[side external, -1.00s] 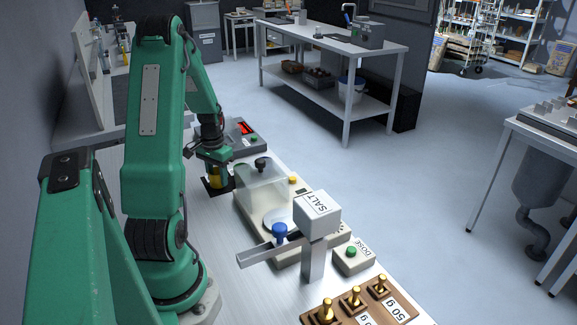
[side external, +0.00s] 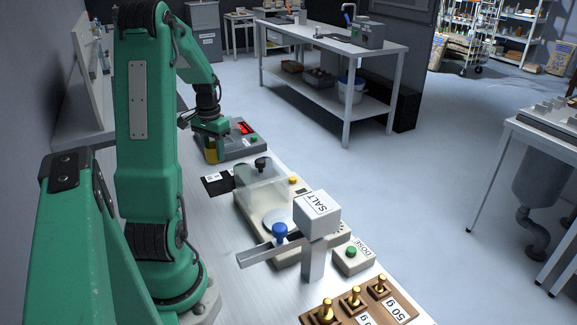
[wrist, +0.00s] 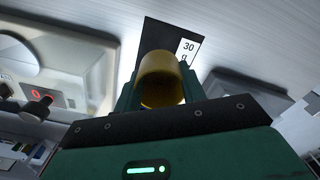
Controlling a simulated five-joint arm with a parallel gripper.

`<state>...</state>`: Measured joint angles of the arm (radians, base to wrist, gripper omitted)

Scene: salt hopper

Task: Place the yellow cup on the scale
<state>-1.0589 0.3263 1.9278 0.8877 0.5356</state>
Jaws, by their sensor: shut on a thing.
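A pale unit with a red "0" display (wrist: 40,94) is at left in the wrist view.
The black mat (side external: 215,184) with a white "30 g" label is bare. A SALT hopper (side external: 317,210), a DOSE button box (side external: 353,257) and a wooden block of brass weights (side external: 360,302) stand nearer the camera. The arm base is close on the left.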

